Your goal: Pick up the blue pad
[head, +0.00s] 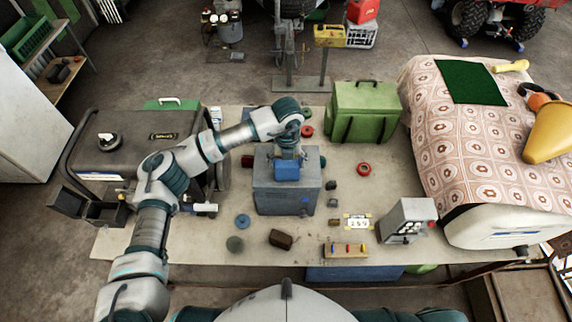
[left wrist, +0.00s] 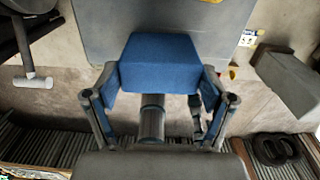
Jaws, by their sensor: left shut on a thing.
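The blue pad (head: 287,171) is a small block at the grey metal box (head: 285,199) in the middle of the workbench. My left gripper (head: 288,157) reaches in from above and is shut on the pad. In the left wrist view the blue pad (left wrist: 160,62) sits between the two fingers of my left gripper (left wrist: 158,78), with the grey box (left wrist: 100,22) beyond it. I cannot tell whether the pad touches the box or is just clear of it. My right gripper is not in view.
The workbench (head: 340,245) holds a dark generator (head: 135,150) at left, a green case (head: 362,110) behind, and a small grey meter box (head: 405,222) at right. A red ring (head: 364,169), a blue disc (head: 243,221) and a brown block (head: 281,239) lie around the grey box.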

